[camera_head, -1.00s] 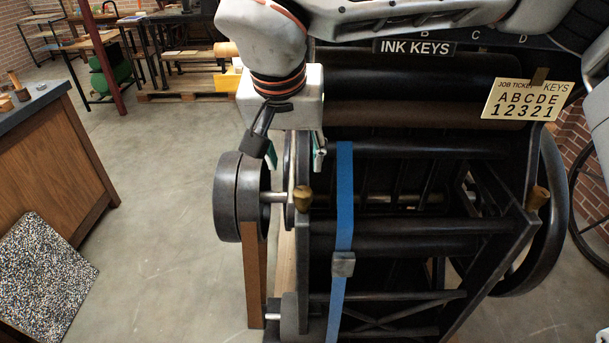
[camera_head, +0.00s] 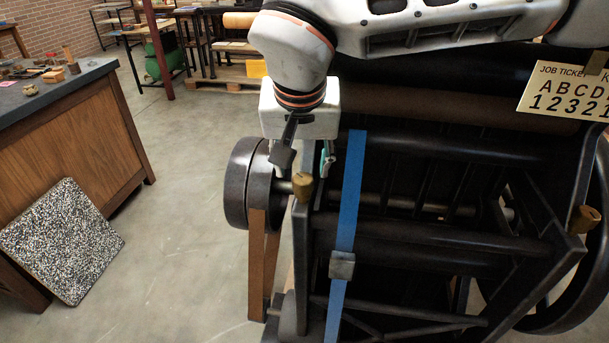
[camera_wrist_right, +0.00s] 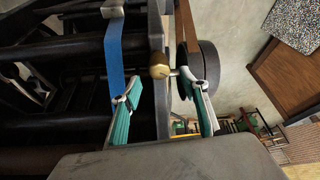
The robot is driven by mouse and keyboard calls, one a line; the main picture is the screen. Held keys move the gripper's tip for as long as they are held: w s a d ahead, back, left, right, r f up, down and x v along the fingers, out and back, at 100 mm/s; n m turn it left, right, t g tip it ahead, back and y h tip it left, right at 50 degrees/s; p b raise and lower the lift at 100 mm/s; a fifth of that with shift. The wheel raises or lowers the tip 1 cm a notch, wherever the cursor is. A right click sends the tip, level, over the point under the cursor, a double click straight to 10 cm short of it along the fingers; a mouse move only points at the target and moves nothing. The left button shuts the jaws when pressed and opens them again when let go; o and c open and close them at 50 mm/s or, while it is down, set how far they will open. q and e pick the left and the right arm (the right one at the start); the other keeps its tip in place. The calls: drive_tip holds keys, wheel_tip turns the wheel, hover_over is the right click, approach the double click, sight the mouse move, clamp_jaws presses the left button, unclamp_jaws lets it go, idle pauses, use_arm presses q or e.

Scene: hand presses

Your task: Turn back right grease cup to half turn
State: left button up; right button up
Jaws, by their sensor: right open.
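A small brass grease cup (camera_head: 303,187) sits at the left end of the dark press (camera_head: 440,247), beside the blue strap. A second brass cup (camera_head: 584,219) is on the press frame at the far right. My right gripper (camera_head: 305,157) points down just above the left-hand cup, its fingers apart. In the right wrist view this cup (camera_wrist_right: 160,68) shows in the gap between the teal-padded fingers of the gripper (camera_wrist_right: 160,92), beyond their tips and apparently untouched. The cup's turn marking is too small to read. My left gripper is not in view.
A blue strap (camera_head: 351,200) with a metal buckle runs close to the right finger. A dark pulley wheel (camera_head: 239,185) with a brown belt stands left of the cup. A job ticket (camera_head: 568,92) is at upper right.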

sight(303, 178)
drive_tip(key=x, duration=0.4)
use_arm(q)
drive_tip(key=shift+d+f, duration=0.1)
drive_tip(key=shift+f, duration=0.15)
use_arm(e)
drive_tip(key=shift+c, duration=0.7)
drive_tip(key=shift+d, duration=0.1)
drive_tip(key=c, duration=0.9)
drive_tip(key=shift+r+m+p, duration=0.25)
drive_tip(key=shift+m+p, duration=0.05)
drive_tip(key=shift+m, duration=0.2)
drive_tip(key=shift+c, duration=0.2)
drive_tip(key=shift+m+h+p, duration=0.35)
drive_tip(key=shift+m+h, duration=0.05)
drive_tip(key=shift+m, duration=0.4)
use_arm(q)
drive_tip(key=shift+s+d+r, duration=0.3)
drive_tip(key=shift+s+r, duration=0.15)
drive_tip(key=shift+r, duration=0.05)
use_arm(e)
drive_tip(key=shift+f+m, duration=0.25)
drive_tip(key=shift+m, duration=0.05)
